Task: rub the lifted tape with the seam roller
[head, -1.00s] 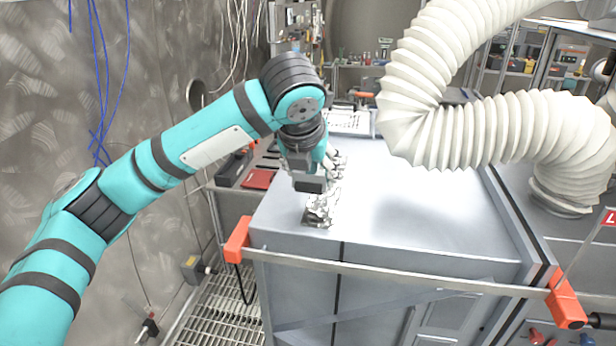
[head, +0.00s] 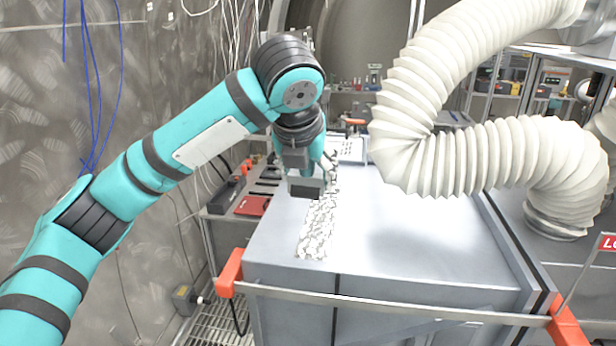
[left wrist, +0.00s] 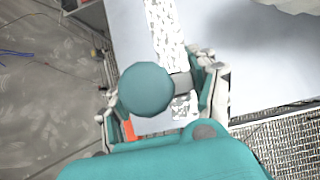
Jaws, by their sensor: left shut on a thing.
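The tape (head: 317,228) is a crinkled silvery-white strip lying along the grey cabinet top (head: 400,225). It also shows in the left wrist view (left wrist: 165,30), running up from the gripper. My left gripper (head: 306,186) is over the strip's far part and hides some of it. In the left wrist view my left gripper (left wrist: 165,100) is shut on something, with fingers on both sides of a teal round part. A grey piece (left wrist: 182,84) beside it may be part of the seam roller; the rest is hidden. Contact with the tape cannot be told. My right gripper is not in view.
A thick white ribbed duct (head: 470,150) hangs over the cabinet's right side. A rail with orange corner brackets (head: 230,272) runs along the front edge. A side shelf with a red item (head: 252,206) stands left. The middle of the cabinet top is clear.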

